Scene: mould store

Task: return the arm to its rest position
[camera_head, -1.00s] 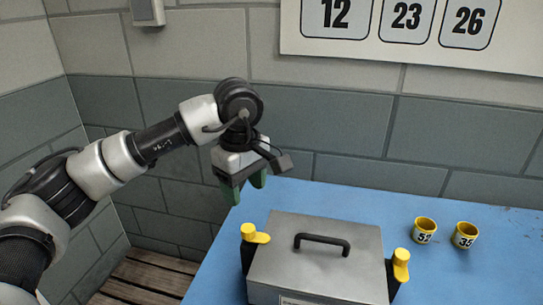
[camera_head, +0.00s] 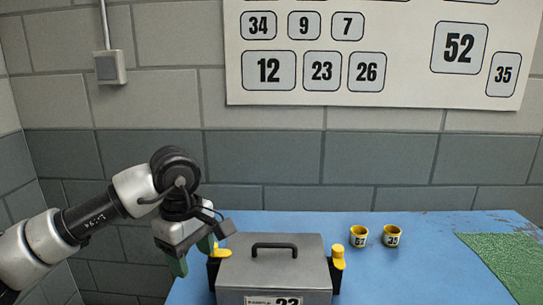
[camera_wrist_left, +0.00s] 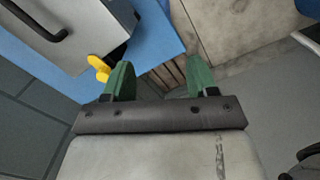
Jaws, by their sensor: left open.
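My left gripper (camera_head: 192,256) has green fingers and hangs at the left edge of the blue table, just left of the grey metal box. It is open and holds nothing. In the left wrist view, its two fingers (camera_wrist_left: 158,80) stand apart with the table edge, slatted wood and floor beyond them. The grey box (camera_head: 270,270) has a black top handle, yellow side latches and a label reading 23. Part of the box also shows in the left wrist view (camera_wrist_left: 85,40). My right gripper is in neither view.
Two small yellow numbered cups (camera_head: 358,236) (camera_head: 393,235) stand on the blue table (camera_head: 430,265) right of the box. A green mat (camera_head: 510,262) lies at the right. A number board (camera_head: 385,60) hangs on the block wall. Floor left of the table is clear.

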